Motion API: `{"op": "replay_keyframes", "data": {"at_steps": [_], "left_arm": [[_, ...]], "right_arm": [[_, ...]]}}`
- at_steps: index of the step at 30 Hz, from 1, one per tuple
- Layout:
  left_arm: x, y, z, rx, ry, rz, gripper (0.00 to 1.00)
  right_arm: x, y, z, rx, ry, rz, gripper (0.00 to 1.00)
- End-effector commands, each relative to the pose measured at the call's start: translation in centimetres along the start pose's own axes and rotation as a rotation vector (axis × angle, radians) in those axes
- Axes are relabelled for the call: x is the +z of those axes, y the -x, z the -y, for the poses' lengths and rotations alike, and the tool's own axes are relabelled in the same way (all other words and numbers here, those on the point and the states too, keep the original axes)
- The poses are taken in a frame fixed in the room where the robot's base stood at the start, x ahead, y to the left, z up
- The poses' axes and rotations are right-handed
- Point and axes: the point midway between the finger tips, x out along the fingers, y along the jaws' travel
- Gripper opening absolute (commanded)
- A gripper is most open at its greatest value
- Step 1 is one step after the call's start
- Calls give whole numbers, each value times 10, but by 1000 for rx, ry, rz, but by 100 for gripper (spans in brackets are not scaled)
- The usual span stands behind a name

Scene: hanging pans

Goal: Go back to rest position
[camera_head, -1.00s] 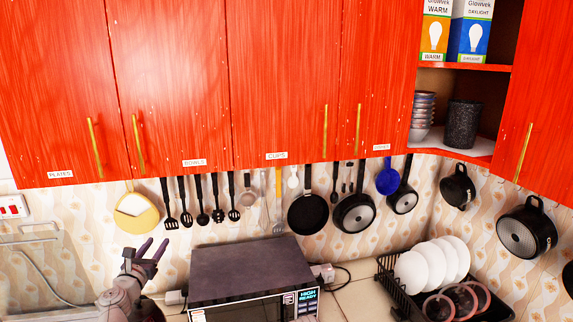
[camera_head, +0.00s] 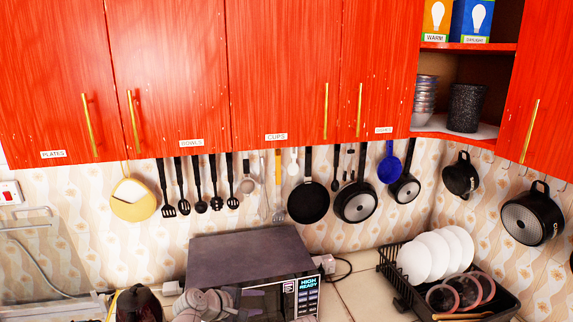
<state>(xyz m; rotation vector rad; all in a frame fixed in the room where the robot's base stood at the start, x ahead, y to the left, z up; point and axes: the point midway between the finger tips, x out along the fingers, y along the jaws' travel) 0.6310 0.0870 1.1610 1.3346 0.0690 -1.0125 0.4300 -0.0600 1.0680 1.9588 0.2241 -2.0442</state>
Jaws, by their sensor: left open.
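My left gripper (camera_head: 248,299) is low in the picture, in front of the microwave's door. Its grey wrist (camera_head: 205,304) shows best; the dark fingers blend with the dark door. It is open, and I see nothing held in it. The hanging pans stay on the wall: a black pan (camera_head: 309,201), a pan with a pale base (camera_head: 356,203) and a smaller pan (camera_head: 404,188). Two pots, one small (camera_head: 461,175) and one large (camera_head: 532,217), hang on the right wall. My right gripper is not in view.
The microwave (camera_head: 240,257) stands on the counter. A dish rack (camera_head: 398,280) with white plates stands at the right. A dark object with a yellow edge (camera_head: 138,304) is at the lower left.

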Motion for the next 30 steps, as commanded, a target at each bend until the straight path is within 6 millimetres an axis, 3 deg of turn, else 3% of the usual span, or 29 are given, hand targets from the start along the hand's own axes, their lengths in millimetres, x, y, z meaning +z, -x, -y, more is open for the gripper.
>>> {"op": "replay_keyframes", "data": {"at_steps": [1, 3, 6, 9, 12, 18, 30], "left_arm": [[21, -16, 36, -106, -149, 26, 48], [43, -28, 81, -268, -380, 64, 48], [65, -31, 146, -511, -716, 140, 48], [74, -22, 196, -732, -1000, 223, 48], [76, -8, 226, -904, -1198, 294, 48], [74, 11, 247, -1079, -1377, 371, 48], [73, 14, 247, -1098, -1392, 377, 48]], "right_arm": [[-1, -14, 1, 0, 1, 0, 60], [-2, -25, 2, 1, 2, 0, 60], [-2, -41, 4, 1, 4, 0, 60], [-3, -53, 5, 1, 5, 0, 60], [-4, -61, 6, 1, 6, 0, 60], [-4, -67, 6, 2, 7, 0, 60], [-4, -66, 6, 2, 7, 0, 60]]}}
